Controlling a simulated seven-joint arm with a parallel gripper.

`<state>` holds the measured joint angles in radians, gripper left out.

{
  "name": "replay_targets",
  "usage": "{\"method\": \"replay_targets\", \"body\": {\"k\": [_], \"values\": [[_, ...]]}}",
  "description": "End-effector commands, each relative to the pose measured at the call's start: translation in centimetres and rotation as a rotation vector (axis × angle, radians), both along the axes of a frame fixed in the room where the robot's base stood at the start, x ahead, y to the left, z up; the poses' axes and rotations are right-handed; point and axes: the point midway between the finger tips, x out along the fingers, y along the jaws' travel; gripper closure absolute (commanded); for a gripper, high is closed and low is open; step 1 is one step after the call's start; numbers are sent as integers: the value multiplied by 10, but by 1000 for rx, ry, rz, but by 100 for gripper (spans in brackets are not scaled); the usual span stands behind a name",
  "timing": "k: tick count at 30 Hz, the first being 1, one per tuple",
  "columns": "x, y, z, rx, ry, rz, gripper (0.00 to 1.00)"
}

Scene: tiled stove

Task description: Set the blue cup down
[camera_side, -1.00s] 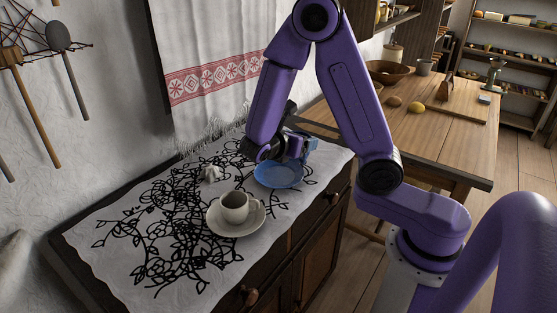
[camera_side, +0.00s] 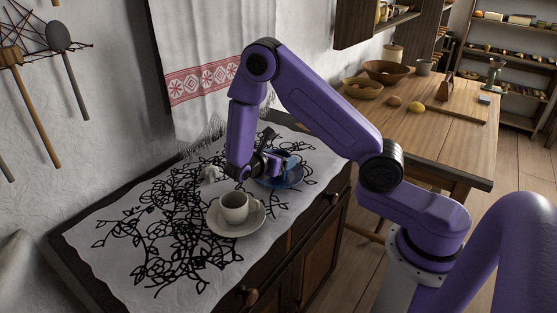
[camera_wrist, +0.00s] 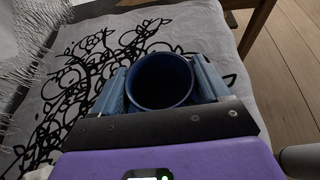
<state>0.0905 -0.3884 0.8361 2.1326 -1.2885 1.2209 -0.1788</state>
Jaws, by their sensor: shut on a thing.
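My gripper (camera_side: 279,164) is shut on the blue cup, one finger on each side of it. In the wrist view the cup (camera_wrist: 162,80) is upright between the two light-blue fingers (camera_wrist: 163,88), and I look into its dark, empty inside. In the side view my gripper mostly hides the cup. The blue saucer (camera_side: 293,181) lies on the cloth, partly hidden behind and below my gripper. The cup is over or very close to the saucer; I cannot tell whether it touches it.
A white cup (camera_side: 234,207) on a white saucer (camera_side: 237,229) stands in front of my gripper. A small pale object (camera_side: 209,175) lies to the left. The patterned cloth (camera_side: 130,225) is clear farther left. A hanging towel (camera_side: 205,85) is behind.

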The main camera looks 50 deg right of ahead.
Motion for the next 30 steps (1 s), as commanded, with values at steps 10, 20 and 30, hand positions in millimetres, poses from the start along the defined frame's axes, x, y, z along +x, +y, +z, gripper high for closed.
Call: {"method": "replay_targets", "body": {"k": [10, 20, 30], "values": [[0, 0, -5, -1, 0, 0, 58], [0, 0, -8, 0, 0, 0, 0], [0, 14, 1, -1, -3, 3, 0]]}}
